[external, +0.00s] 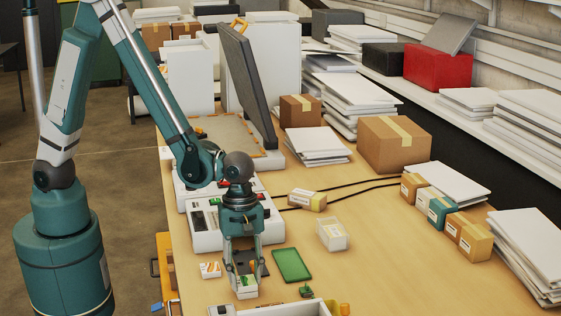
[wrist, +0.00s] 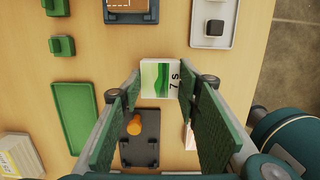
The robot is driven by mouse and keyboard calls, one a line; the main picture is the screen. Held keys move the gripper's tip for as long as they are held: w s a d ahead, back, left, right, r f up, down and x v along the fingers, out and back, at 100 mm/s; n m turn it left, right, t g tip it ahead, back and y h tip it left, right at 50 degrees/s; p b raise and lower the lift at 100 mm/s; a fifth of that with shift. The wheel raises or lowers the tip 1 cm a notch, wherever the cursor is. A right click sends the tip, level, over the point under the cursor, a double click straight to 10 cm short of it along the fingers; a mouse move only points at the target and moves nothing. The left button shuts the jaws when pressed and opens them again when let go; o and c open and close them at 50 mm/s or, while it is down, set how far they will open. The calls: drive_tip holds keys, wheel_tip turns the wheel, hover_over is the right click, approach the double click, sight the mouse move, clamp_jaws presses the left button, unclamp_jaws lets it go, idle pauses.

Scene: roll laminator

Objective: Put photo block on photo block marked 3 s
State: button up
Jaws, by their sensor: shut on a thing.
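My gripper (external: 246,284) points down in the external view with its fingers closed on a white photo block (external: 247,289). In the wrist view, my gripper (wrist: 160,88) has its green pads on both sides of this block (wrist: 157,78), which shows a green picture and the mark "7 s". I cannot tell whether it touches the table. A second photo block (external: 210,270), white with an orange picture, lies left of my gripper in the external view. In the wrist view it is mostly hidden behind the right finger. No mark "3 s" is readable.
A dark tray (wrist: 148,157) with an orange piece lies beside a green tray (wrist: 72,112). Small green blocks (wrist: 58,45), a white tray (wrist: 229,31) with a dark-topped block and a white box (external: 332,236) are nearby. The laminator (external: 205,240) stands behind my gripper.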

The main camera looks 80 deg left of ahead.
sight(244, 276)
drive_tip(key=shift+f, duration=0.15)
drive_tip(key=o, duration=0.9)
drive_tip(key=shift+r, duration=0.25)
drive_tip(key=shift+a+r, duration=0.3)
drive_tip(key=shift+r, duration=1.65)
drive_tip(key=shift+a+r, duration=0.3)
drive_tip(key=shift+r, duration=1.65)
drive_tip(key=shift+a+r, duration=0.3)
drive_tip(key=shift+r, duration=1.65)
